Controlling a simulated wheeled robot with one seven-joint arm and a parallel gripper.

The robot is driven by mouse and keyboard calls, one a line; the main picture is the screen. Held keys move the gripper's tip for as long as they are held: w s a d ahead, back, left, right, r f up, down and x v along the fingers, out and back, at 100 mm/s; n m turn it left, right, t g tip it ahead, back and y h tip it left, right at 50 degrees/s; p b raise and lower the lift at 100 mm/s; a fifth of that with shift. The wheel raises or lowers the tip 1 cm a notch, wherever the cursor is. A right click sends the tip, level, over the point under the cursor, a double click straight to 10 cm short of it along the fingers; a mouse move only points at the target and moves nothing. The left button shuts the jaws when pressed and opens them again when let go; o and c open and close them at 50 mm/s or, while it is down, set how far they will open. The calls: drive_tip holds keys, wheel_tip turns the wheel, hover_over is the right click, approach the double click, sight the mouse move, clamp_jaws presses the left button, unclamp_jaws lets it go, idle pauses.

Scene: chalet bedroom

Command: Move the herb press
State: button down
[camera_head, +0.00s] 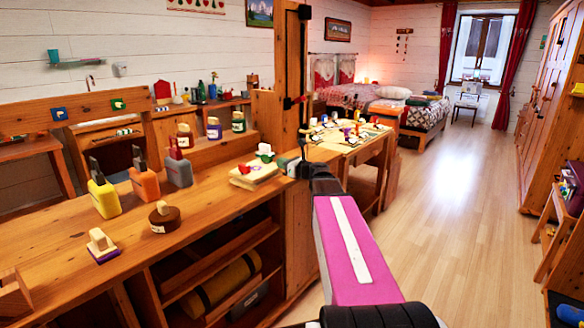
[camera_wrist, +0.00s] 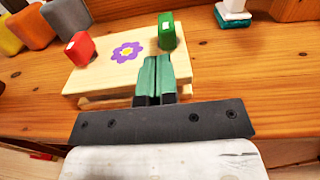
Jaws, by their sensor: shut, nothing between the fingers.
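The herb press (camera_head: 252,178) is a pale wooden block of stacked boards with a purple flower on top. It lies flat near the counter's front edge in the head view. In the wrist view, the press (camera_wrist: 100,73) shows a red knob (camera_wrist: 79,47) on the left and a green knob (camera_wrist: 166,30) on the right. My gripper (camera_wrist: 155,62) is shut and empty, its green fingers together at the press's near edge. I cannot tell whether they touch it. In the head view my gripper (camera_head: 287,164) is just right of the press.
The wooden counter (camera_head: 200,205) also holds yellow (camera_head: 104,197), orange (camera_head: 145,184) and grey (camera_head: 179,171) bottles, a round brown object (camera_head: 164,217) and several jars behind. A wooden post (camera_head: 268,110) stands behind the press. Open floor (camera_head: 455,200) lies to the right.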

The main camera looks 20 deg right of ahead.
sight(270, 160)
drive_tip(key=shift+x, duration=2.05)
drive_tip(key=x, duration=1.5)
drive_tip(key=shift+d, duration=0.15)
drive_tip(key=shift+w+a, duration=0.2)
drive_tip(key=shift+w, duration=0.05)
drive_tip(key=shift+s, duration=0.1)
